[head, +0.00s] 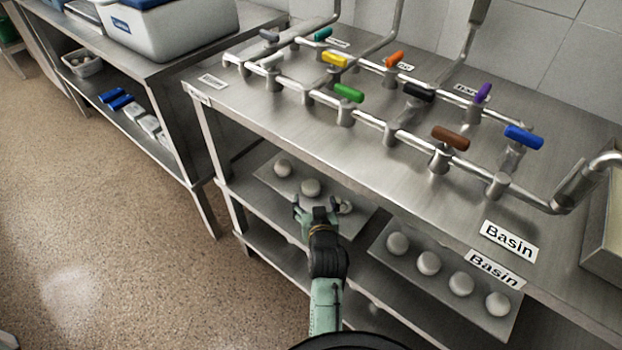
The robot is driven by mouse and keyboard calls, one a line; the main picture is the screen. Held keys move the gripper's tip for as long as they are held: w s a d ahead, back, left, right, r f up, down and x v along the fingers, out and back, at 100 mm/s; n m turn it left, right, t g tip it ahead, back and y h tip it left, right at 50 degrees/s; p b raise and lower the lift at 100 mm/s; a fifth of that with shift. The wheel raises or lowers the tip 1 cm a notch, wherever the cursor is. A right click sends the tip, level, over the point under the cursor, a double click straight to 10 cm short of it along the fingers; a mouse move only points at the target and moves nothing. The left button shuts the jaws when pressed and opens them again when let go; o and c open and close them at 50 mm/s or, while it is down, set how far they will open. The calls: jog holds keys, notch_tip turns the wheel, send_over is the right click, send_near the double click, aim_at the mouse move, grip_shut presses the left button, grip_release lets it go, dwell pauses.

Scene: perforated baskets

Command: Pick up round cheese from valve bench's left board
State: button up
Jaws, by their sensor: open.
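The valve bench (440,195) carries colored valve handles on its top. On the shelf below lies a left board (262,173) with round white cheeses. One cheese (282,168) sits toward the back left, a second (311,188) sits in the middle, and a third (345,207) is partly hidden behind my gripper. My gripper (317,207) is open and empty at the front edge of the left board, close to the middle cheese. Whether it touches any cheese cannot be told.
A right board (385,243) on the same shelf holds several round cheeses. The bench top edge hangs above the boards. A lower shelf (275,246) lies beneath. A second bench (165,62) with a white cooler (165,30) stands at the left, with open floor in front.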

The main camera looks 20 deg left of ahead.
aim_at(312, 189)
jog(key=p+x, duration=0.2)
jog(key=x, duration=0.8)
jog(key=shift+f, duration=0.15)
jog(key=shift+s, duration=0.1)
jog(key=c, duration=1.2)
